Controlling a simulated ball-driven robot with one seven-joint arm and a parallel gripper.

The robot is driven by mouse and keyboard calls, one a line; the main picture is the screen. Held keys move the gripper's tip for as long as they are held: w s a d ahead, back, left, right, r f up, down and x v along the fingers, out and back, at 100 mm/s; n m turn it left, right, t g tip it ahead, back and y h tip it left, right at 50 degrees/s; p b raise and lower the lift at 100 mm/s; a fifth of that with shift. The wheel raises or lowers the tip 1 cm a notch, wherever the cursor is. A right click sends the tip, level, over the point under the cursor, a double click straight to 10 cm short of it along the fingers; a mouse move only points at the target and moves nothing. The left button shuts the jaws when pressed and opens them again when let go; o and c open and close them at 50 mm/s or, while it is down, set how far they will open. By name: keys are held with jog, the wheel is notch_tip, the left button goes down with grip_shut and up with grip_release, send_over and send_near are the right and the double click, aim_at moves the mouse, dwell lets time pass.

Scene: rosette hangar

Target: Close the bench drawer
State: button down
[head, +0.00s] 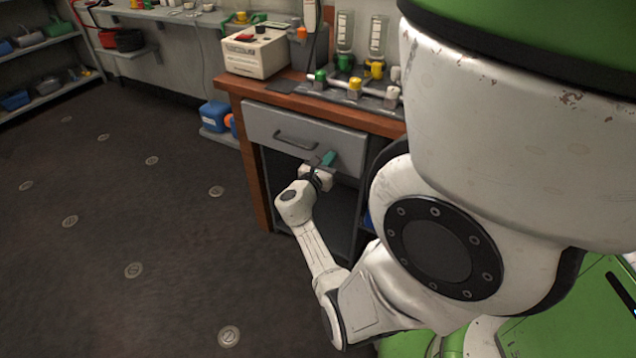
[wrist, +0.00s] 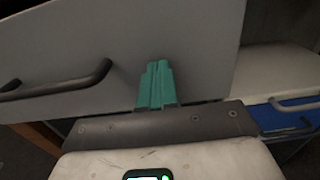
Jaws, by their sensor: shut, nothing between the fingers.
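The bench drawer (head: 300,137) is a grey front with a dark bar handle (head: 295,141), set under the wooden bench top. In the head view its front looks close to flush with the bench frame; I cannot tell whether a small gap is left. My gripper (head: 328,158) has green fingers, shut and empty, at the right part of the drawer front, right of the handle. In the wrist view the shut fingers (wrist: 157,84) point at the grey drawer front (wrist: 170,30), with the handle (wrist: 60,85) to their left. Whether the fingertips touch it is unclear.
The wooden bench top (head: 262,86) carries a beige box device (head: 254,52) and several valves and bottles. Below the drawer is an open dark bay. A blue container (head: 214,116) stands left of the bench. The dark floor (head: 110,215) at left is clear.

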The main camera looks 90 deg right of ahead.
aim_at(336, 150)
jog(key=b+x, duration=0.1)
jog(key=x, duration=0.2)
jog(key=shift+s+d+f+b, duration=0.1)
jog(key=shift+s+d+b, duration=0.05)
jog(key=shift+d+b, duration=0.15)
jog(key=shift+s+d, duration=0.15)
jog(key=shift+d, duration=0.1)
jog(key=shift+d+r, duration=0.15)
jog(key=shift+r, duration=0.1)
jog(key=shift+a, duration=0.35)
jog(key=p+v, duration=0.2)
jog(key=v, duration=1.2)
jog(key=shift+f, duration=0.15)
